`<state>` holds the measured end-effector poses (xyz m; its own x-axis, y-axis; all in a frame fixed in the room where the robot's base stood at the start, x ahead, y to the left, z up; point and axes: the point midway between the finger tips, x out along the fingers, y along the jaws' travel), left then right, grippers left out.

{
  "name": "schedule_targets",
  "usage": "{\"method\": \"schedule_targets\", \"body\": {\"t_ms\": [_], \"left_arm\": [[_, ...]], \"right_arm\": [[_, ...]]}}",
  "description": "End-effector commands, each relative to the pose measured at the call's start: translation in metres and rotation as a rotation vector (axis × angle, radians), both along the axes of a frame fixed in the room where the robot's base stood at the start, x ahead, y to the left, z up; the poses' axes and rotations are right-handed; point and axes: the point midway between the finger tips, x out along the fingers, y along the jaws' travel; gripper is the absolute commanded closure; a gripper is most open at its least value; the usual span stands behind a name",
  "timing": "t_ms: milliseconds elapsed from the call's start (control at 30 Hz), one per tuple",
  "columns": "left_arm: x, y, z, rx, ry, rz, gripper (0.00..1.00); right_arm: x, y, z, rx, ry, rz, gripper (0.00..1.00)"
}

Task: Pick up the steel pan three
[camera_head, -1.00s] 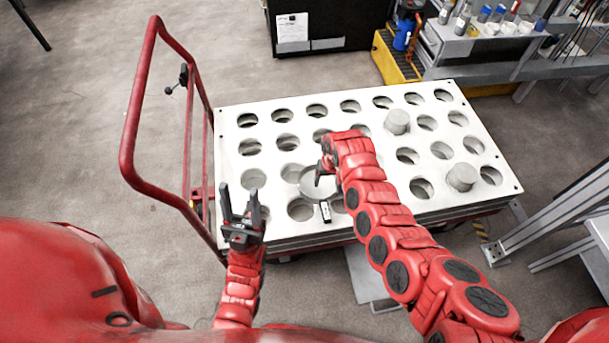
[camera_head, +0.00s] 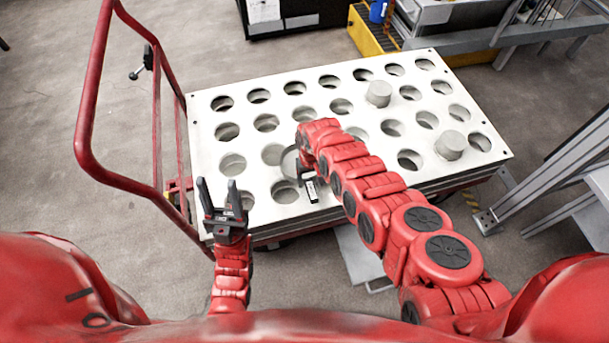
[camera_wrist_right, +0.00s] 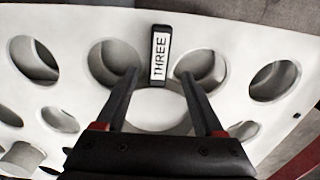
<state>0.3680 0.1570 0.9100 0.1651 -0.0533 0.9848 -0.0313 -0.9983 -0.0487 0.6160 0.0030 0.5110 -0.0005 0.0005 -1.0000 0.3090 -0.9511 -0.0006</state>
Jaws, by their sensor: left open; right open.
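The steel pan three (camera_head: 290,161) is a light round pan lying on the white perforated table top. Its dark handle (camera_head: 312,190) points toward me and carries a white label. In the right wrist view the handle (camera_wrist_right: 161,55) reads THREE, and the round pan body (camera_wrist_right: 160,111) shows between the fingers. My right gripper (camera_wrist_right: 160,73) is open, with one finger on each side of the handle's line. Whether it touches the pan cannot be told. My right arm hides part of the pan in the head view. My left gripper (camera_head: 219,188) is open and empty, left of the pan.
The white table top (camera_head: 240,103) has rows of round holes. Two grey cylinders (camera_head: 379,93) (camera_head: 451,145) stand on its right half. A red cart handle (camera_head: 88,110) rises at the left. A grey metal frame (camera_head: 530,190) stands at the right.

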Motion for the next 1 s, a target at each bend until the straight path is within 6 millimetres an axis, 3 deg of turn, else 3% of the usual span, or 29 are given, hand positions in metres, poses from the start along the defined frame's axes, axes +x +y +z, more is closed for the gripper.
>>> {"method": "schedule_targets", "body": {"t_ms": [333, 600, 1000], "left_arm": [[0.000, 0.000, -0.044, 0.000, 0.000, 0.000, 0.50], [0.000, 0.000, -0.043, 0.000, 0.000, 0.000, 0.50], [0.000, 0.000, -0.043, 0.000, 0.000, 0.000, 0.50]], "right_arm": [[-0.001, -0.002, -0.051, -0.003, 0.001, 0.000, 0.30], [0.000, -0.002, -0.050, 0.000, 0.000, 0.000, 0.30], [-0.001, -0.002, -0.050, -0.001, 0.000, 0.000, 1.00]]}}
